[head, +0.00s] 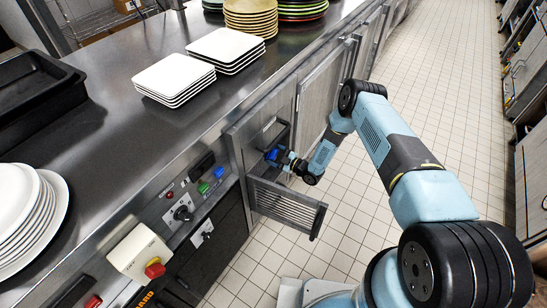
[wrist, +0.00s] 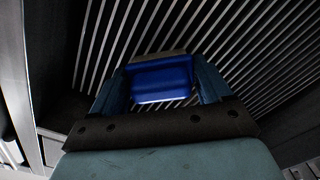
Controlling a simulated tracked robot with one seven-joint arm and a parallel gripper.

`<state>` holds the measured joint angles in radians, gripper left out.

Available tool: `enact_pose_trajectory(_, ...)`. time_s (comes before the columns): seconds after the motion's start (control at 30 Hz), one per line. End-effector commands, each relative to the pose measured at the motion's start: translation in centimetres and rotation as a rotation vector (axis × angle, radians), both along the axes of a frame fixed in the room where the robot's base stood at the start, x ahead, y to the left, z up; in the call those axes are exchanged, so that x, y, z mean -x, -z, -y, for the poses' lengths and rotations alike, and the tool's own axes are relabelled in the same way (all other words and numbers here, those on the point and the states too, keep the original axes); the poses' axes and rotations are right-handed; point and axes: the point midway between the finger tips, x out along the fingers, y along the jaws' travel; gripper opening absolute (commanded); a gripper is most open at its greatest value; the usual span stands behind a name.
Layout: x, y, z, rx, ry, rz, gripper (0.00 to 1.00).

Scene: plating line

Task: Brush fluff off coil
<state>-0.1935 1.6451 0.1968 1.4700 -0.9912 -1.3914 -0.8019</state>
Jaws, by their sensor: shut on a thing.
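My gripper (head: 279,157) reaches into a dark opening (head: 276,133) in the front of the counter, above an open slatted grille door (head: 286,203). In the wrist view its two fingers (wrist: 160,88) are shut on a blue block-like thing (wrist: 162,80), which looks like the brush's handle. The blue thing also shows at the gripper's tip in the head view (head: 272,154). Thin pale slats (wrist: 255,45) run diagonally behind it in the wrist view; I cannot tell whether these are the coil's fins or the grille. Bristles and fluff cannot be made out.
Stacks of white square plates (head: 174,80) and round plates (head: 30,215) stand on the steel counter (head: 120,95). A control panel (head: 190,195) with knobs and a red-buttoned box (head: 140,252) line its front. The tiled floor (head: 430,110) on the right is clear.

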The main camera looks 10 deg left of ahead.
Motion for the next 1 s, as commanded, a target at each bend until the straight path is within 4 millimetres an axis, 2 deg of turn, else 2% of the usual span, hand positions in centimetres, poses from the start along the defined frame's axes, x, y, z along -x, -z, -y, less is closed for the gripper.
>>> enact_pose_trajectory(0.2, -1.6, -0.1, 0.4, -0.001, 0.000, 0.002, 0.49)
enact_pose_trajectory(0.37, -2.0, -0.2, 0.5, -0.001, 0.001, 0.003, 0.50)
enact_pose_trajectory(0.77, -1.7, -1.6, 0.5, -0.004, -0.001, 0.003, 0.49)
enact_pose_trajectory(1.0, -0.3, -1.5, 0.1, -0.003, -0.001, 0.000, 0.49)
